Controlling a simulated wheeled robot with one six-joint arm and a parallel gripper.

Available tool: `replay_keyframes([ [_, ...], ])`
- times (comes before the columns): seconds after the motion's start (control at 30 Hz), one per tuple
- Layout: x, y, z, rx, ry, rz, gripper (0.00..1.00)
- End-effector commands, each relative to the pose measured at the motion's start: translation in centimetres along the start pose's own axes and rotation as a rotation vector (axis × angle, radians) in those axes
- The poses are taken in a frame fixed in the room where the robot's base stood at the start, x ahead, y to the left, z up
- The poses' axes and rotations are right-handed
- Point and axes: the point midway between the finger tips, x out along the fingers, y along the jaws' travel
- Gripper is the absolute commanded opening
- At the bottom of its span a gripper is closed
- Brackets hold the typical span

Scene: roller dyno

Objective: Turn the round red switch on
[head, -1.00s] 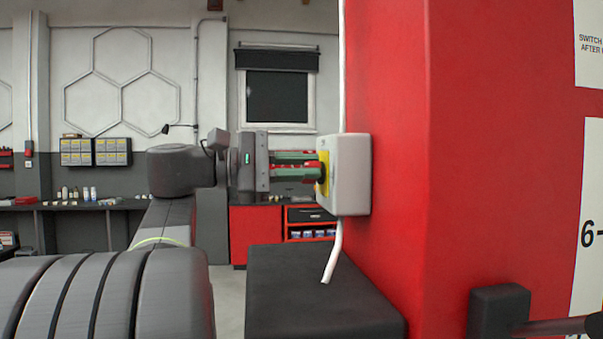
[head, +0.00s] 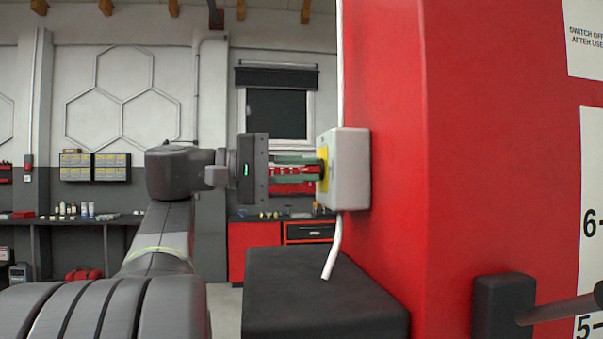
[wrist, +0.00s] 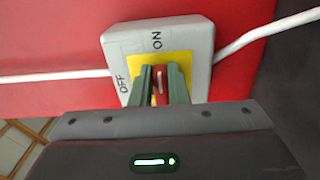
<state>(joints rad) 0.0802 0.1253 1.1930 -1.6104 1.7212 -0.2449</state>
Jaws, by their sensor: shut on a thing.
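A light grey switch box (head: 349,170) with a yellow plate (head: 322,185) is fixed to the red column. In the wrist view the box (wrist: 198,44) carries the words ON, above the switch, and OFF, to its left. The round red switch (wrist: 160,84) sits on the yellow plate (wrist: 142,60), and its pale mark points up toward ON. My gripper (wrist: 160,84), with green fingers, is shut on the switch, one finger on each side. In the head view my gripper (head: 318,168) reaches the plate from the left; the switch is mostly hidden there.
The red column (head: 385,200) fills the right. A white cable (head: 333,250) hangs below the box. A black block (head: 310,300) stands beneath my gripper, and a dark bracket with a bar (head: 503,305) is at lower right. Benches and a red cabinet stand behind.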

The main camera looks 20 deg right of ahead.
Motion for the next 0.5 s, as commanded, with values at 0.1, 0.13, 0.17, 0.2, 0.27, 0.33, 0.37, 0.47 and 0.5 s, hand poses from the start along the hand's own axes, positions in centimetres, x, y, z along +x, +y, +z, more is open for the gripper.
replay_keyframes([
  [0.1, 0.0, -0.14, -0.03, 0.005, -0.001, -0.002, 0.0],
  [0.13, 0.0, -0.14, -0.03, 0.005, -0.001, -0.002, 0.0],
  [0.17, 0.0, -0.14, -0.03, 0.005, 0.0, -0.002, 0.0],
  [0.2, 0.0, -0.14, -0.03, 0.005, -0.001, -0.002, 0.0],
  [0.27, 0.0, -0.15, -0.03, 0.005, -0.001, -0.002, 0.0],
  [0.33, 0.0, -0.15, -0.03, 0.005, -0.001, -0.002, 0.0],
  [0.37, 0.01, -0.16, -0.03, 0.004, -0.001, -0.002, 0.0],
  [0.47, 0.0, -0.16, -0.03, 0.004, -0.001, -0.002, 0.26],
  [0.5, 0.0, -0.15, -0.03, 0.004, -0.001, -0.002, 0.34],
])
